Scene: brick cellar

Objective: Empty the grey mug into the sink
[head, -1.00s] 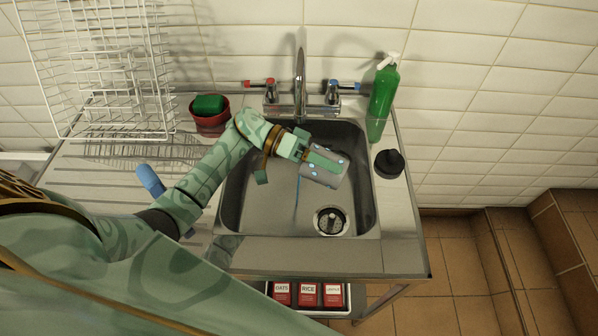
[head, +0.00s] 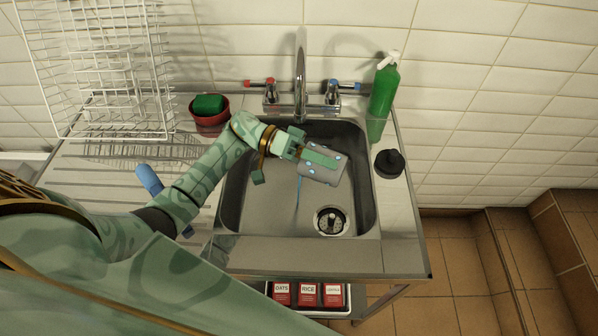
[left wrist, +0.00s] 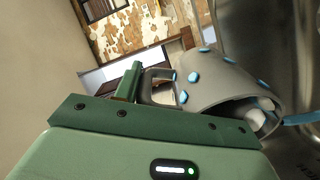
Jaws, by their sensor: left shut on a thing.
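The grey mug with blue dots (head: 324,175) is tipped on its side over the sink basin (head: 262,215). My left gripper (head: 312,158) is shut on it. In the left wrist view the mug (left wrist: 208,82) shows its handle at the green finger of the left gripper (left wrist: 135,85), and its mouth points to the lower right. A thin blue stream (head: 298,193) falls from the mug towards the basin floor; it also shows at the mouth in the left wrist view (left wrist: 303,118). Something pale shows inside the mouth. My right gripper is out of view.
The tap (head: 300,75) stands behind the basin. A green bottle (head: 382,100) and a black object (head: 389,163) stand on the right rim. A red pot with a green sponge (head: 209,115) and a white wire rack (head: 120,70) are at the left. The drain (head: 331,221) is clear.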

